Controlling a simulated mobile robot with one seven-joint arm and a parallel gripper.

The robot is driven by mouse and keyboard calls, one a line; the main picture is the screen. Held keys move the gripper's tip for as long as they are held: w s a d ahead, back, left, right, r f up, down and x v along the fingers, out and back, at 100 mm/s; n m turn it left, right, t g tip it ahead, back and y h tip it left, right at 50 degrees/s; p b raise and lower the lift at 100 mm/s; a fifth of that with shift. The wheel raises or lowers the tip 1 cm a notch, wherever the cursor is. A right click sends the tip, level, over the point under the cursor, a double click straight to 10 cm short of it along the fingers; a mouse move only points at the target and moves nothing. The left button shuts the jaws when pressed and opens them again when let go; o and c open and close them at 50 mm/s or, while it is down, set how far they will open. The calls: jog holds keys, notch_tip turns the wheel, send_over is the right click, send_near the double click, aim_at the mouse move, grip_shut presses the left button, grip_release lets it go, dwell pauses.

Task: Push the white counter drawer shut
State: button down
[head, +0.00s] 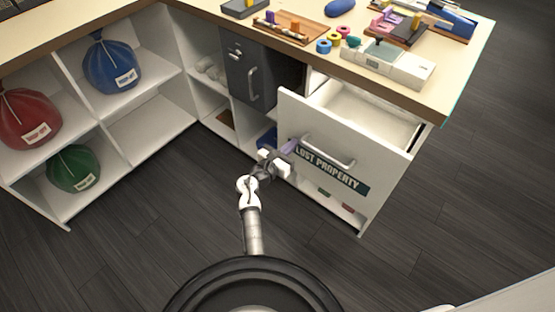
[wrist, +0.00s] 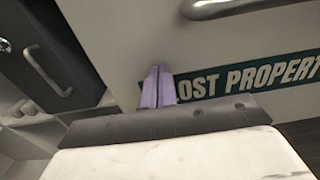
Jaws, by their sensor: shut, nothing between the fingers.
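The white counter drawer (head: 345,174) is pulled out from the counter at the right in the head view. Its front has a metal bar handle (head: 328,152) and a dark green label reading "LOST PROPERTY" (head: 332,168). My gripper (head: 289,147) is at the left part of the drawer front, beside the label. In the wrist view its pale purple fingers (wrist: 157,86) are together and empty, pointing at the white front near the label's left end. I cannot tell whether the fingertips touch the front. The handle (wrist: 222,7) is above and to the right of them.
A grey door (head: 247,72) with a handle is left of the drawer. The countertop (head: 462,62) holds a label printer (head: 388,64), tape rolls and trays. Open shelves at left hold red (head: 28,118), blue (head: 112,65) and green (head: 74,168) bags. The dark floor in front is clear.

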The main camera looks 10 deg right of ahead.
jog(key=b+x, duration=0.4)
jog(key=x, duration=1)
jog(key=shift+w+d+f, duration=0.1)
jog(key=shift+w+d, duration=0.1)
jog(key=shift+d, duration=0.05)
jog(key=shift+w+d+b, duration=0.3)
jog(key=shift+w+d, duration=0.05)
jog(key=shift+w+r, duration=0.1)
jog(key=shift+r, duration=0.3)
jog(key=shift+d+r, duration=0.1)
